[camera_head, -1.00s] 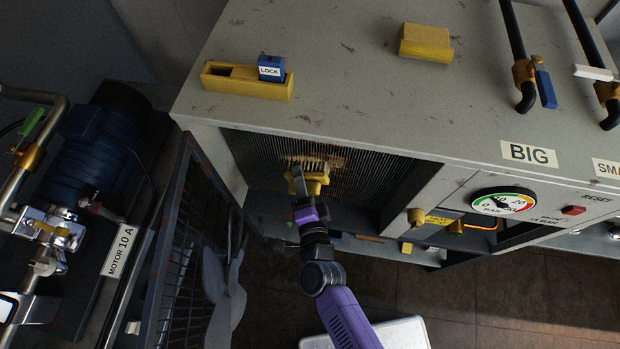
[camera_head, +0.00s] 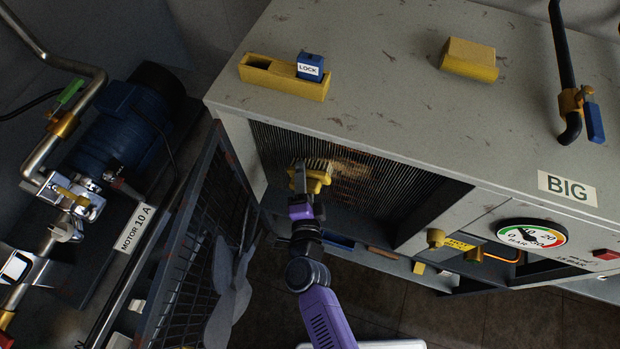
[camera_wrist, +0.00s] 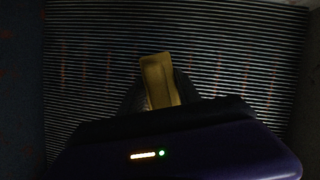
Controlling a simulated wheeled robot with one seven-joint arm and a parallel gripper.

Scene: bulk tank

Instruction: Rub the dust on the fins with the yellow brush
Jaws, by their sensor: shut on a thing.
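The yellow brush (camera_head: 318,180) is in my gripper (camera_head: 300,184), with its bristles toward the fins (camera_head: 385,188) inside the open bay of the grey cabinet. In the wrist view my gripper (camera_wrist: 160,98) is shut on the yellow brush (camera_wrist: 157,75), and the fins (camera_wrist: 220,45) fill the background as close dark and light lines. Brown dust (camera_head: 352,172) shows on the fins just right of the brush in the head view. Faint brownish streaks show on both sides of the brush in the wrist view. Whether the bristles touch the fins I cannot tell.
A dark mesh door (camera_head: 205,235) stands open left of the bay. On the cabinet top are a yellow tray with a blue LOCK block (camera_head: 310,67) and a yellow block (camera_head: 469,60). A pressure gauge (camera_head: 531,235) is at right. A blue motor (camera_head: 125,120) is at far left.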

